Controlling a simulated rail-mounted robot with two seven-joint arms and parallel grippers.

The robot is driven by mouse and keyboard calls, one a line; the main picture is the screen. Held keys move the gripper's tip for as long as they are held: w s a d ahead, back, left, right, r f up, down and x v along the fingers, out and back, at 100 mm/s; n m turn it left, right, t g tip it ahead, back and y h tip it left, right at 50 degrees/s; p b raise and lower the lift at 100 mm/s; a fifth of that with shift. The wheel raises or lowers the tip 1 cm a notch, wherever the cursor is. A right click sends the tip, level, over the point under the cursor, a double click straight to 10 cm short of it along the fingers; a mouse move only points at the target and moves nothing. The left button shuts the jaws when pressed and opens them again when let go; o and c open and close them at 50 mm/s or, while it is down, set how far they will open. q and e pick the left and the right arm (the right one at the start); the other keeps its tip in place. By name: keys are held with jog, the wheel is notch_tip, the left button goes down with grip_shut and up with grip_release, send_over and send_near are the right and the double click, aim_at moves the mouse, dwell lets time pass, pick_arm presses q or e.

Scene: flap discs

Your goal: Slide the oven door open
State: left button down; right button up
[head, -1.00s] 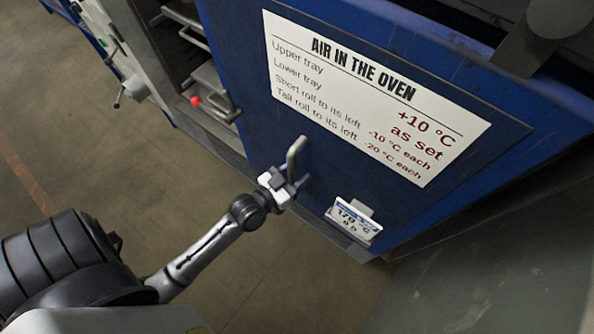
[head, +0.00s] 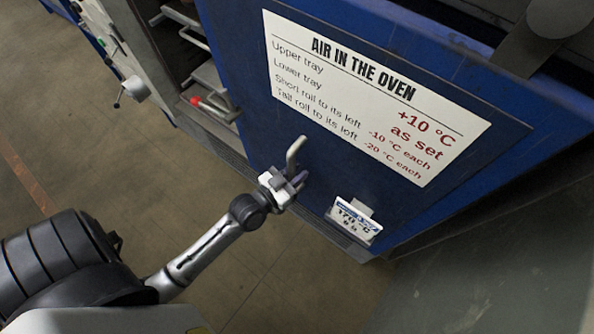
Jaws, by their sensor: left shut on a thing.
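The blue oven door (head: 260,110) fills the middle and right of the head view. It bears a white sign headed "AIR IN THE OVEN" and a small display reading about 170 °C. A grey bar handle (head: 294,152) stands out near the door's lower left. My left gripper (head: 288,184) is shut on the lower part of this handle. To the left of the door the oven opening (head: 200,55) shows, with trays (head: 207,75) inside. My right gripper is not in view.
A small red knob (head: 195,101) sits by the oven opening. A grey cabinet with a lever (head: 134,90) stands further left. The brown floor (head: 90,140) at the left and below is clear.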

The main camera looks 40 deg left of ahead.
aim_at(322, 175)
pick_arm(q)
jog(key=shift+d, duration=0.1)
jog(key=d, duration=0.1)
jog(key=d+p, duration=0.1)
jog(key=d, duration=0.2)
jog(key=shift+w+r+p, duration=0.1)
jog(key=shift+w+p, duration=0.15)
jog(key=shift+p, duration=0.15)
jog(key=shift+d, duration=0.35)
jog(key=shift+a, duration=0.1)
